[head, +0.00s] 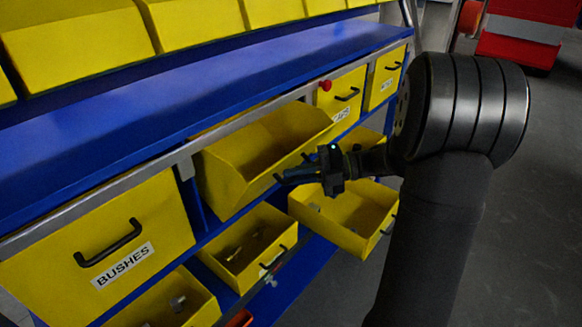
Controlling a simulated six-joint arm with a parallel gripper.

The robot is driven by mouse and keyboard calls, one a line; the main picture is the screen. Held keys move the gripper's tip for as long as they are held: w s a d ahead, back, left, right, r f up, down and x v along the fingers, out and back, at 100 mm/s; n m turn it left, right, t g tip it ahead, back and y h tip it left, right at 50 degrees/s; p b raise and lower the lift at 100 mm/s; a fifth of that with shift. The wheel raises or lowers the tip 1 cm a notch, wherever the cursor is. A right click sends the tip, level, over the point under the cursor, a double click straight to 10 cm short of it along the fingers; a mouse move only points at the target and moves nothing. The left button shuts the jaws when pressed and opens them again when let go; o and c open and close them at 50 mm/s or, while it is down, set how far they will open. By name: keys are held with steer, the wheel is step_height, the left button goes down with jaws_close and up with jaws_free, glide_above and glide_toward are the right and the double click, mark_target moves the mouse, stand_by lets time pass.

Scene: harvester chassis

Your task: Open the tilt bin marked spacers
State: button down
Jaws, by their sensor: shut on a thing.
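A yellow tilt bin (222,172) in the middle of the row is tipped out, and its empty-looking inside shows. Its front face is turned down and away, so I cannot read its label. My gripper (287,178) is at the front edge of this bin. It is shut on what looks like the bin's dark handle, which the fingers mostly hide.
A closed bin marked BUSHES (95,250) is at the left. Two closed bins sit right of the tipped one, near a red knob (325,86). Open yellow trays (250,245) with small parts stick out below. The blue shelf (190,105) above is bare.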

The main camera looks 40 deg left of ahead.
steer(key=shift+d+f+n+g+y, duration=0.3)
steer(key=shift+d+f+n+y, duration=0.15)
steer(key=shift+d+f, duration=0.4)
steer(key=shift+f, duration=0.1)
steer(key=c, duration=1.8)
jaws_free()
steer(key=shift+a, duration=0.1)
steer(key=shift+o, duration=0.2)
steer(key=v, duration=1.2)
steer(key=shift+s, duration=0.1)
